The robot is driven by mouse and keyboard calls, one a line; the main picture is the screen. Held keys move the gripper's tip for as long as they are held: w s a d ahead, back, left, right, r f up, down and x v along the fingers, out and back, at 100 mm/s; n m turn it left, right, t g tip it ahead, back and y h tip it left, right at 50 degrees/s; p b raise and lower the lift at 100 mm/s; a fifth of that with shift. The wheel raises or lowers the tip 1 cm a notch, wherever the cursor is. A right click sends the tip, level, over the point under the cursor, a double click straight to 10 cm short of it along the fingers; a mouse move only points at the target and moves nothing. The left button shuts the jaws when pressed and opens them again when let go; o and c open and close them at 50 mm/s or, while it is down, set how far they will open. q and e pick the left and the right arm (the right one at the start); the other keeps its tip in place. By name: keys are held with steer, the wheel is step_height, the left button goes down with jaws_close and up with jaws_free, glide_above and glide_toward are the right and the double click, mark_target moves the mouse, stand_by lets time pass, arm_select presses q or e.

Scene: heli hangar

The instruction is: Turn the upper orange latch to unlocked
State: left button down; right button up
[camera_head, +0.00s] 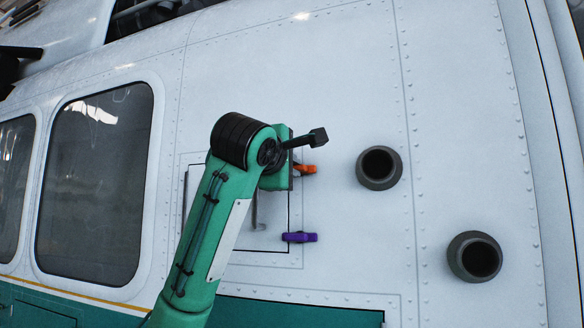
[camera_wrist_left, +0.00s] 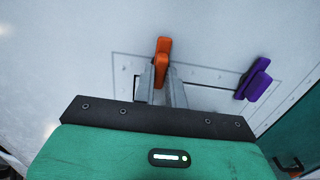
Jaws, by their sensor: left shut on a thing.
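The upper orange latch (camera_head: 307,169) is on the right edge of a small hatch panel, with its visible end pointing right in the head view. In the left wrist view the orange latch (camera_wrist_left: 163,48) stands nearly upright between the fingertips. My left gripper (camera_wrist_left: 162,76) is shut on it; in the head view my own arm and wrist hide most of the fingers and part of the latch. The lower purple latch (camera_head: 299,237) lies roughly level and apart from the gripper; it also shows at right in the wrist view (camera_wrist_left: 258,80). My right gripper is in neither view.
The hatch panel (camera_head: 270,240) has a grey handle (camera_head: 257,212), partly behind my arm. Two dark round pipes (camera_head: 379,168) (camera_head: 475,257) stick out of the white riveted hull to the right. A dark window (camera_head: 95,180) is at left.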

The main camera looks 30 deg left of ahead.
arm_select(q)
steer(key=shift+w+f+m+b, duration=0.1)
steer(key=shift+m+b, duration=2.3)
steer(key=shift+m, duration=2.05)
steer(key=shift+f+m+b, duration=0.1)
steer(key=shift+m+b, duration=2.3)
steer(key=shift+m, duration=2.05)
steer(key=c, duration=1.4)
jaws_free()
steer(key=shift+r, duration=0.1)
steer(key=shift+c, duration=0.2)
